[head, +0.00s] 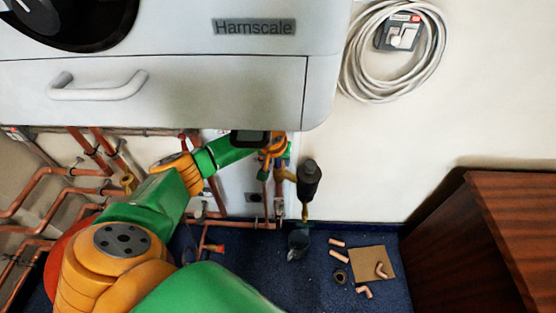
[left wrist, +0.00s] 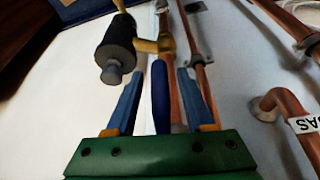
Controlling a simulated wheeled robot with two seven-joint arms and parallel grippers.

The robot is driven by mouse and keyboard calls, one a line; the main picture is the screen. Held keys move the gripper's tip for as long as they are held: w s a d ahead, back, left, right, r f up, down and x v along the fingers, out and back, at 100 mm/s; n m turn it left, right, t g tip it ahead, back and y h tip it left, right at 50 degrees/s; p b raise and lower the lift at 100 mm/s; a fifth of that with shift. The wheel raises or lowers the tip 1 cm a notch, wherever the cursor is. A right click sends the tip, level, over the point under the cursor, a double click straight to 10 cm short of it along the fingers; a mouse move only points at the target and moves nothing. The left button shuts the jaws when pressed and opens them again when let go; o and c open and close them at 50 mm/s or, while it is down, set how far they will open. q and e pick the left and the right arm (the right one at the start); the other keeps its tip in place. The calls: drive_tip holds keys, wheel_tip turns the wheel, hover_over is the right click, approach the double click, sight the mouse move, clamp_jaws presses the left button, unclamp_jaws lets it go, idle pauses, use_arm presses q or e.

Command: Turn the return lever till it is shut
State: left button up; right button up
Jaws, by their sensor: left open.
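In the left wrist view a dark blue lever handle (left wrist: 160,98) runs lengthwise beside a copper pipe (left wrist: 176,105), its far end close to a brass fitting (left wrist: 155,46). I take it to be the return lever. My left gripper (left wrist: 162,66) is open, with one blue finger on each side of the handle. Gaps show between the handle and both fingers. In the head view the left gripper (head: 273,150) is under the white appliance at the pipes, and I cannot make out the lever there. My right gripper is in neither view.
A dark cylinder (head: 308,178) on a brass fitting stands right of the gripper. The white appliance (head: 220,85) overhangs the pipes. Copper offcuts and a cardboard piece (head: 371,262) lie on the blue floor. A wooden cabinet (head: 490,240) is at right. A pipe labelled GAS (left wrist: 300,126) is nearby.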

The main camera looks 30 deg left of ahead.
use_arm(q)
clamp_jaws()
idle(1.4)
